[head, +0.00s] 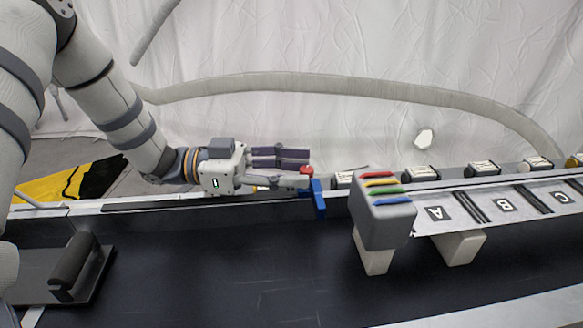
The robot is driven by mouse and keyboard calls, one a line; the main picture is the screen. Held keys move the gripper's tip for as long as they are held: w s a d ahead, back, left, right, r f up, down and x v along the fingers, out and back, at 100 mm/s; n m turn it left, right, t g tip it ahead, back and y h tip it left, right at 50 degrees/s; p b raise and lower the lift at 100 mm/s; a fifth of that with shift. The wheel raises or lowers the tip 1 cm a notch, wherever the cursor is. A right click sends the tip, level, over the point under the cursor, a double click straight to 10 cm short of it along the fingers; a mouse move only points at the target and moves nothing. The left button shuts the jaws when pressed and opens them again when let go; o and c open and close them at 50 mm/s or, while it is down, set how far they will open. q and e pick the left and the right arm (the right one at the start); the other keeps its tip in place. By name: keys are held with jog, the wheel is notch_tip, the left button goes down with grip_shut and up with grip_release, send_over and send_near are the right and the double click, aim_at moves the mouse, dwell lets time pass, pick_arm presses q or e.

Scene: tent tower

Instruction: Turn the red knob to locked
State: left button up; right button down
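A small red knob (305,169) sits at the rail along the far edge of the black surface, just above a blue upright piece (318,198). My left gripper (300,166) reaches in from the left, low over the rail, with its fingers pointing right. Its fingertips are right at the knob and overlap it in the head view. I cannot tell whether they touch or grip it. The knob's marking and its turned position are too small to read. My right gripper is not in view.
A grey block with red, yellow, green and blue strips (384,218) stands right of the knob. A panel marked A, B and C (505,205) extends right from it. The black surface (240,270) in front is largely clear. A thick pale hose (330,83) runs behind.

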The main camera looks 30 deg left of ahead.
pick_arm(q)
jog(key=shift+c, duration=0.3)
grip_shut()
